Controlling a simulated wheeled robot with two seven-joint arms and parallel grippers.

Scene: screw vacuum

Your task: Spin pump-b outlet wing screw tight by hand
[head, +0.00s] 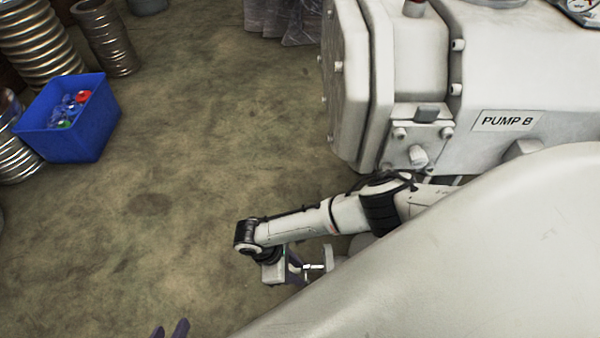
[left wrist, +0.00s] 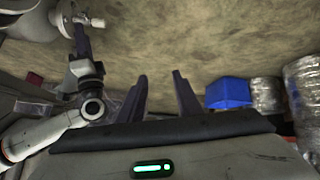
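Pump B (head: 520,85) is the large off-white machine at the upper right of the head view, with a "PUMP B" label. Below it, near my right gripper (head: 298,264), is a small silver fitting (head: 316,267), possibly the wing screw. The right fingers are at or beside this fitting; contact and opening are unclear. In the left wrist view a pale metal fitting (left wrist: 97,22) shows by the right fingers (left wrist: 82,42). My left gripper (head: 169,330) shows only its purple fingertips at the bottom edge. In the left wrist view its fingers (left wrist: 160,88) are apart and empty.
A blue bin (head: 72,140) with small coloured parts stands on the floor at left, beside ribbed metal hoses (head: 40,45). A large pale curved body (head: 480,250) fills the lower right and hides what lies behind. The floor in the middle is clear.

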